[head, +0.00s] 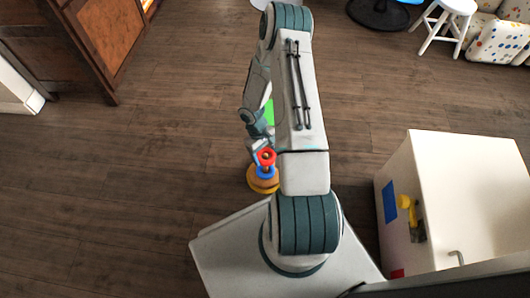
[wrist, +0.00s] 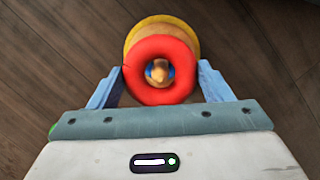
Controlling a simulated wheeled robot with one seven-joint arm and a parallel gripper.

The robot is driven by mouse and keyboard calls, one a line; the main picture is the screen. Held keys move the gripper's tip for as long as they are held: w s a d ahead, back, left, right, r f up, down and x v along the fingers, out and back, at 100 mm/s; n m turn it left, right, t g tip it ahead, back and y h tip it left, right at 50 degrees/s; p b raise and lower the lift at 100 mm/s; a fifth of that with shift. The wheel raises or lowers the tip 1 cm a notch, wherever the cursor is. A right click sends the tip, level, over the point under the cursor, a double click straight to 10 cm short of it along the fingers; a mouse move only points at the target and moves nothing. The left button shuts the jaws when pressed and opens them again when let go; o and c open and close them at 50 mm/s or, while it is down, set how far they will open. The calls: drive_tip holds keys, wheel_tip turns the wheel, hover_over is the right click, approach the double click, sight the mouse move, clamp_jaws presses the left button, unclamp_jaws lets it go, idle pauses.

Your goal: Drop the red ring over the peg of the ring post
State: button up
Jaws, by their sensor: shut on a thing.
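The red ring (wrist: 159,47) is held between the two fingers of my gripper (wrist: 160,78) in the wrist view, with one finger at each side of it. Below the ring stands the ring post (wrist: 157,73), its peg tip showing through the ring's hole, with a blue ring and a yellow base around it. In the head view the red ring (head: 266,156) is over the post, above the blue ring (head: 265,172) and the yellow base (head: 262,184). I cannot tell how far the peg reaches into the ring. My gripper (head: 258,147) is partly hidden behind my arm.
A white cabinet (head: 465,190) with coloured patches stands at the right. A wooden cabinet (head: 108,38) is at the upper left and a white stool (head: 448,22) at the upper right. The wooden floor (head: 130,190) left of the post is clear.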

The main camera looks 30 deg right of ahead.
drive_tip(key=o, duration=1.1)
drive_tip(key=shift+c, duration=0.2)
drive_tip(key=p+v, duration=0.5)
drive_tip(key=v, duration=0.8)
drive_tip(key=shift+w+r+p, duration=0.15)
drive_tip(key=shift+r+p, duration=0.15)
drive_tip(key=shift+r, duration=0.05)
